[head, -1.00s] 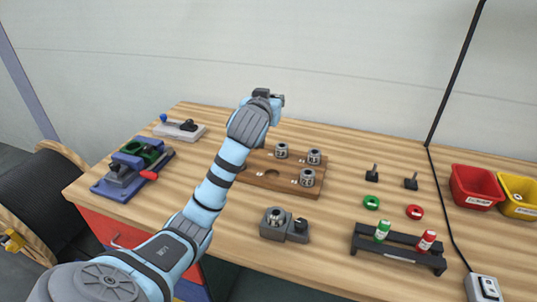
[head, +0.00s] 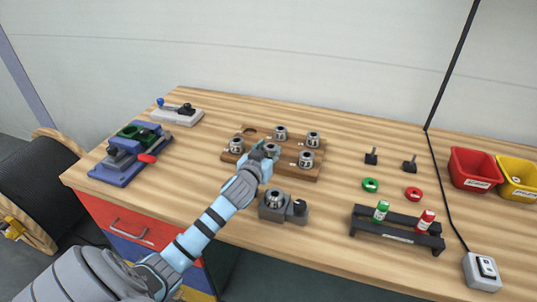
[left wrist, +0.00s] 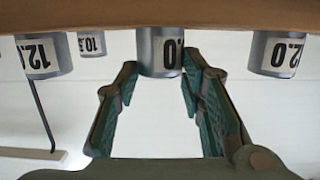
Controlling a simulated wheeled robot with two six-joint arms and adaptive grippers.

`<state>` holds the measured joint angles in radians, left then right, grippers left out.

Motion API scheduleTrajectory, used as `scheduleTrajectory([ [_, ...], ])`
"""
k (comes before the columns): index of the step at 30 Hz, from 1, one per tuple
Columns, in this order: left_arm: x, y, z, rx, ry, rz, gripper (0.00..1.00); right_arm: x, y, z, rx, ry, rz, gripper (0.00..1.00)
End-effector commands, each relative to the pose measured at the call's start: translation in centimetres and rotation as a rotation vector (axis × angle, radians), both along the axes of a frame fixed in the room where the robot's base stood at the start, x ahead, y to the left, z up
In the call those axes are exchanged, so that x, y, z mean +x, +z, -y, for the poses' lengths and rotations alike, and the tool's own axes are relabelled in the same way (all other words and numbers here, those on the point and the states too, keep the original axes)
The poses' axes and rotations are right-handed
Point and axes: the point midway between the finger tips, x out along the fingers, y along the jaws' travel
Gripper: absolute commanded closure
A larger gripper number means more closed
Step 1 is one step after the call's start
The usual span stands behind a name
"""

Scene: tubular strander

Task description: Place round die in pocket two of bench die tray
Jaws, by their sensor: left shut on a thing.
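The brown wooden die tray (head: 284,173) lies on the bench with several grey round dies around its pockets. My left gripper (head: 267,150) is at the front middle of the tray, shut on a round die (head: 272,149). In the left wrist view the die (left wrist: 160,52) sits between the two fingertips (left wrist: 160,75), its label partly showing ".0". It is at the front middle pocket, upright against the tray; I cannot tell whether it is fully seated. The back left pocket (head: 250,130) is empty. My right gripper is not in view.
Other dies stand close by: front left (head: 236,146), front right (head: 306,159), back middle (head: 280,132) and back right (head: 313,138). A grey die holder block (head: 297,212) stands in front of the tray. A black rack (head: 397,233) is to the right.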

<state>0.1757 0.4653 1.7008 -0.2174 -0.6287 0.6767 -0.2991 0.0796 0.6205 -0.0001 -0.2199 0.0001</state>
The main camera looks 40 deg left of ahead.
Motion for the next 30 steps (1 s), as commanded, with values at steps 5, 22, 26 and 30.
scheduleTrajectory([
  [5,0.1,0.3,0.0,0.002,-0.002,0.006,1.0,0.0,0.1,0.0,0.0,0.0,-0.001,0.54],
  [22,-1.0,0.4,0.3,0.001,-0.001,0.002,0.44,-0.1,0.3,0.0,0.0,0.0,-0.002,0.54],
  [26,-3.3,1.0,1.2,0.002,-0.002,0.001,0.44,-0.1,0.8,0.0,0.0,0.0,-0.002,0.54],
  [30,-6.4,1.6,2.2,0.003,-0.003,0.0,0.44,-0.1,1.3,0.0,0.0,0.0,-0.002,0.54],
])
